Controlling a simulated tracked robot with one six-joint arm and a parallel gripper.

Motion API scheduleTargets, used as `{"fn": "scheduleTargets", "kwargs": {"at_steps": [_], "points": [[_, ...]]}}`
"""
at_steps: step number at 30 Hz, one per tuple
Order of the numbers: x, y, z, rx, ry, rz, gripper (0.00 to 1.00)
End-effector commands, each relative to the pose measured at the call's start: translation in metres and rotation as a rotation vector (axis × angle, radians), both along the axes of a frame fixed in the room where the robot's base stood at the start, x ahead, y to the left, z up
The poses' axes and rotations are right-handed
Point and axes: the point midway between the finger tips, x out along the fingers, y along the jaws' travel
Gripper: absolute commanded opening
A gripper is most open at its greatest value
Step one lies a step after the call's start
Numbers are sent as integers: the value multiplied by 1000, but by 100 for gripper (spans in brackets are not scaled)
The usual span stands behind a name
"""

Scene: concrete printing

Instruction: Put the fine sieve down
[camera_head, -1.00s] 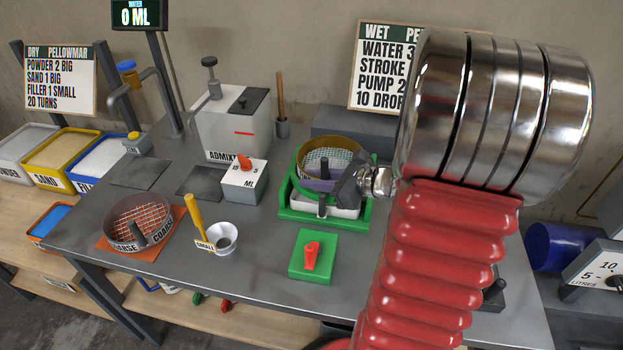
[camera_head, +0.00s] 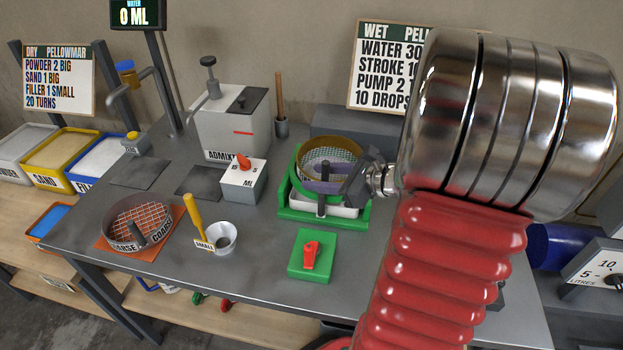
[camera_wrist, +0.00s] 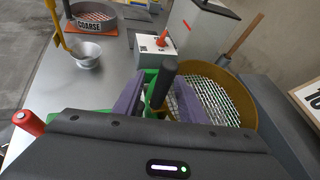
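The fine sieve (camera_head: 345,146), a brass-yellow ring with pale mesh and an upright black handle, sits in the green stand (camera_head: 284,205) at the back middle of the table. It also shows in the wrist view (camera_wrist: 240,96), right of centre. My gripper (camera_head: 322,182) reaches in from the right at the sieve's near side. In the wrist view its purple fingers (camera_wrist: 157,90) are spread on both sides of the black handle (camera_wrist: 163,82), with a gap showing on the left. The handle's lower end is partly hidden. A pale container shows below the sieve.
A green box with a red knob (camera_head: 311,257) stands in front of the stand. The white dial box (camera_head: 241,183) is to its left. The coarse sieve (camera_head: 137,224) and small scoop cup (camera_head: 221,239) are further left. A grey block stands behind.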

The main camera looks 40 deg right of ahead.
Motion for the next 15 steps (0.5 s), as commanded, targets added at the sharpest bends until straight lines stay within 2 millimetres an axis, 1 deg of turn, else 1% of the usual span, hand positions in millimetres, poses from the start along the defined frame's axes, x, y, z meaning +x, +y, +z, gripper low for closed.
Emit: {"fn": "scheduleTargets", "kwargs": {"at_steps": [3, 15], "points": [[-14, -7, 7, -2, -1, -5, 38], [-58, -22, 27, -2, 0, -4, 38]]}}
